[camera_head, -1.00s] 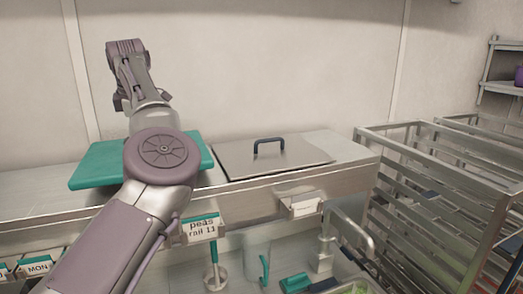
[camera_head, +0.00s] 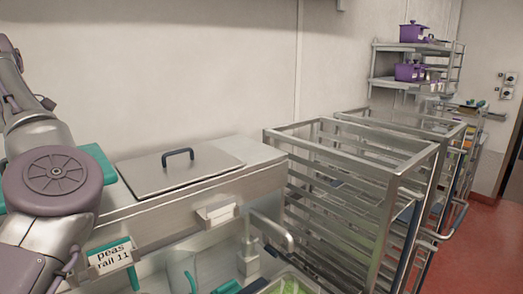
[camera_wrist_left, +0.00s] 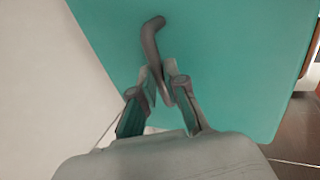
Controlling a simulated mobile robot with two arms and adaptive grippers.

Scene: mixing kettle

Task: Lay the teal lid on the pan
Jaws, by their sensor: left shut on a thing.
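The teal lid (camera_wrist_left: 225,60) fills most of the left wrist view, with a dark bent handle (camera_wrist_left: 150,45) on it. My left gripper (camera_wrist_left: 160,78) is shut on this handle. In the head view only a piece of the teal lid (camera_head: 102,165) shows behind my left arm at the left edge, and the left gripper is out of frame there. I cannot make out an open pan; what lies under the lid is hidden. My right gripper is not in view.
A flat steel cover (camera_head: 200,172) with a dark blue handle (camera_head: 178,154) lies on the steel counter. Tall steel racks (camera_head: 350,150) stand right. Purple pots (camera_head: 410,72) sit on a far shelf. Red floor (camera_head: 475,210) is clear at right.

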